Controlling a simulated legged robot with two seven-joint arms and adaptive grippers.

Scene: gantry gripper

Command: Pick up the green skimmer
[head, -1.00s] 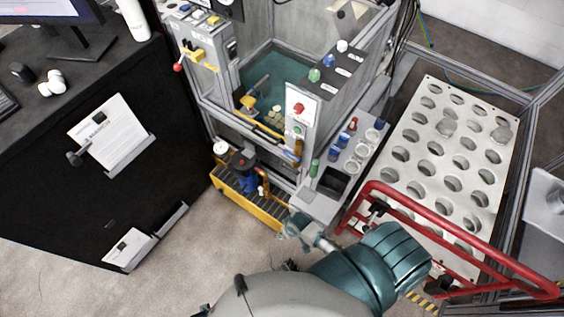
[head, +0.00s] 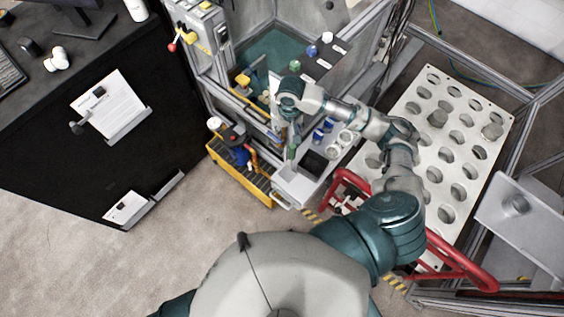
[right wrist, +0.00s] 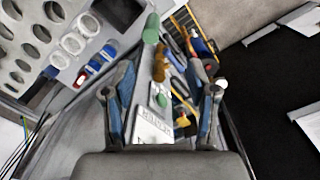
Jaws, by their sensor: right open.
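A green handle (head: 293,151), likely the skimmer's, stands at the left end of the grey shelf (head: 291,184) in the head view. In the right wrist view the green handle (right wrist: 151,28) shows at the top, ahead of my fingers; the rest of it I cannot make out. My right gripper (right wrist: 163,82) is open, with nothing between its fingers. In the head view my right gripper (head: 291,126) hangs over the front of the tank cabinet, close above the green handle, and is partly hidden by my wrist. My left gripper is not in view.
A perforated white plate (head: 462,150) and a red rail (head: 462,262) stand farther right. A yellow crate (head: 240,178) sits left on the floor.

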